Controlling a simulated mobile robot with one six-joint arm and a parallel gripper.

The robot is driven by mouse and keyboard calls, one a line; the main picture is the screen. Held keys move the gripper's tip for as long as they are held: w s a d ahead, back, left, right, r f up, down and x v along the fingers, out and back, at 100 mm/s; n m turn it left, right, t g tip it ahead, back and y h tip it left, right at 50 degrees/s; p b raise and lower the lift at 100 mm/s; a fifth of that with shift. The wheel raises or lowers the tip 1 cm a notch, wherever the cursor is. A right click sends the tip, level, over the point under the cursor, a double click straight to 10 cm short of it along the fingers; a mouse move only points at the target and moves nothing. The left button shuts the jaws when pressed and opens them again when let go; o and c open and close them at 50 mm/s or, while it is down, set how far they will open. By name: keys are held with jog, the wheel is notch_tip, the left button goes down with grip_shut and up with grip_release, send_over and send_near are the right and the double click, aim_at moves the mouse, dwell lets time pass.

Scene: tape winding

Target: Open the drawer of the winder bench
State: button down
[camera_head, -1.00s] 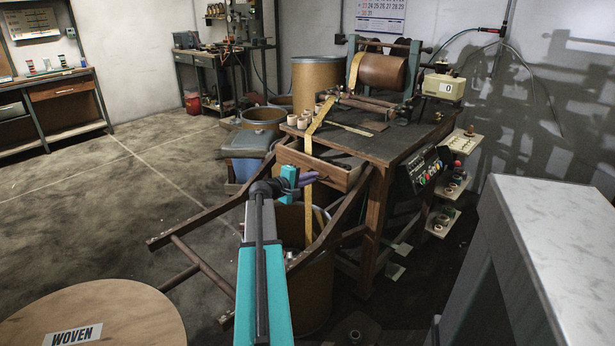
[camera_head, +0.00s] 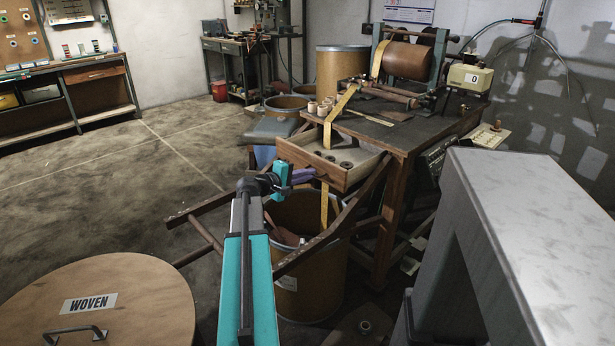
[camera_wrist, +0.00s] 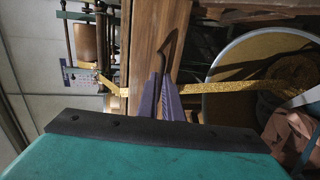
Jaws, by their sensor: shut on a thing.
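The winder bench (camera_head: 400,137) stands right of centre in the head view. Its wooden drawer (camera_head: 298,158) is pulled out toward me, with small dark round pieces lying inside. My gripper (camera_head: 313,173) is at the drawer front, its purple fingers shut on the drawer's handle. In the wrist view the fingers (camera_wrist: 166,80) close on the dark handle (camera_wrist: 171,45), beside the wooden drawer front (camera_wrist: 147,42). The exact contact at the fingertips is small and partly hidden. A yellow tape (camera_head: 326,205) hangs past the drawer.
A round lid marked WOVEN (camera_head: 120,290) is at lower left. A grey cabinet (camera_head: 535,215) fills the lower right. Open floor (camera_head: 130,205) lies to the left.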

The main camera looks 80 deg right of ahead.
jog(key=shift+w, duration=0.1)
jog(key=c, duration=1.9)
grip_release()
jog(key=shift+d, duration=0.1)
jog(key=shift+c, duration=0.2)
jog(key=v, duration=1.3)
jog(key=shift+w+a+p, duration=0.15)
jog(key=shift+a+p, duration=0.2)
jog(key=shift+p, duration=0.1)
jog(key=shift+r, duration=0.1)
